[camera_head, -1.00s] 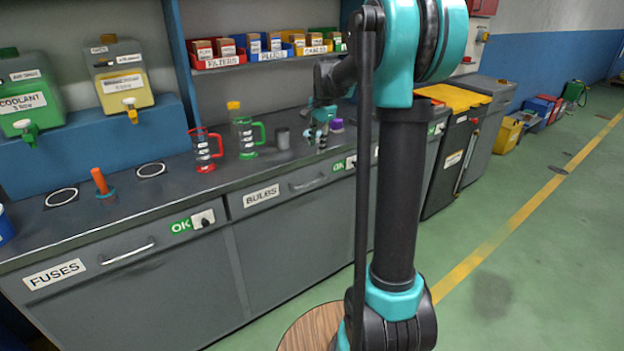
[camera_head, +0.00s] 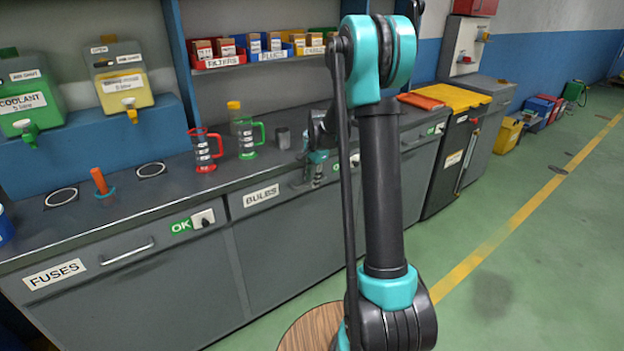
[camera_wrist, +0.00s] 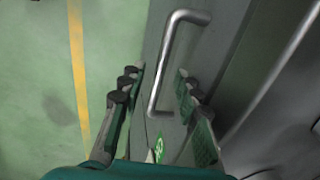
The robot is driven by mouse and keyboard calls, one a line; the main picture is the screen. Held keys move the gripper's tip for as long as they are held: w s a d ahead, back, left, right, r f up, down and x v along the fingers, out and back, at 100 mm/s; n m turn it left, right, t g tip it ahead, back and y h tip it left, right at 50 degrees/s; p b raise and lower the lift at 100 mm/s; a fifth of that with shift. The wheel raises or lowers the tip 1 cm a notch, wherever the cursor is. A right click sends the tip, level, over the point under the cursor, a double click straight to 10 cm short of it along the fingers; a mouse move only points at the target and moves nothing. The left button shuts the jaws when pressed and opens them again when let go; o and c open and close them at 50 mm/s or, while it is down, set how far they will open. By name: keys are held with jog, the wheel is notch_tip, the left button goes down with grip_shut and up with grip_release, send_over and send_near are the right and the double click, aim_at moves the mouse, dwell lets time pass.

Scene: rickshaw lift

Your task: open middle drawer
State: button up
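The middle drawer (camera_head: 285,200), labelled BULBS, is flush in the grey workbench front and looks shut. Its metal bar handle is mostly covered by my gripper (camera_head: 312,172) in the head view. In the wrist view the handle (camera_wrist: 162,62) runs lengthwise between the two fingers of my gripper (camera_wrist: 160,72), one finger on each side. The fingers are spread, with visible gaps to the bar. Whether the bar lies deep between the fingers is hard to tell.
A red jug (camera_head: 205,150), a green jug (camera_head: 247,138) and a grey cup (camera_head: 283,139) stand on the workbench top (camera_head: 225,178) above the drawer. The FUSES drawer (camera_head: 130,275) is to the left. Green floor (camera_head: 530,260) is clear at right.

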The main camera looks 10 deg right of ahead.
jog(key=shift+f, duration=0.1)
jog(key=shift+c, duration=0.5)
grip_shut()
jog(key=shift+s, duration=0.1)
jog(key=s+d, duration=0.5)
jog(key=s, duration=0.6)
jog(key=s+d, duration=0.5)
jog(key=s, duration=0.5)
jog(key=shift+s+d, duration=0.2)
jog(key=shift+s, duration=0.2)
jog(key=shift+o, duration=0.5)
grip_release()
